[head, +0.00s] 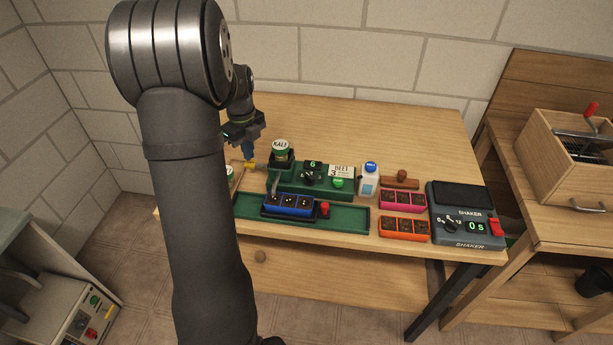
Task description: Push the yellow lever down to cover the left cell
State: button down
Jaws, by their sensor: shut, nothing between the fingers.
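A small yellow piece (249,164), which looks like the yellow lever's end, shows at the left of the green machine (318,184). My gripper (247,158) is shut and empty, pointing down at the yellow piece; I cannot tell whether they touch. A blue tray (290,213) with several dark cells sits in front of the machine on a green base (350,220). Its left cell (273,197) looks uncovered. A grey upright part (273,184) stands just behind that cell. My arm hides the left end of the base and part of the lever's surroundings.
A KALE jar (281,152) stands on the machine, close right of my gripper. A white bottle (369,180), pink tray (403,208), orange tray (403,236) and shaker (465,240) stand to the right. The table's back (370,125) is clear.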

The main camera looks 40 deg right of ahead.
aim_at(250, 162)
jog(key=shift+f, duration=0.25)
jog(key=shift+f, duration=1.4)
jog(key=shift+r, duration=3.8)
notch_tip(250, 162, up, 8)
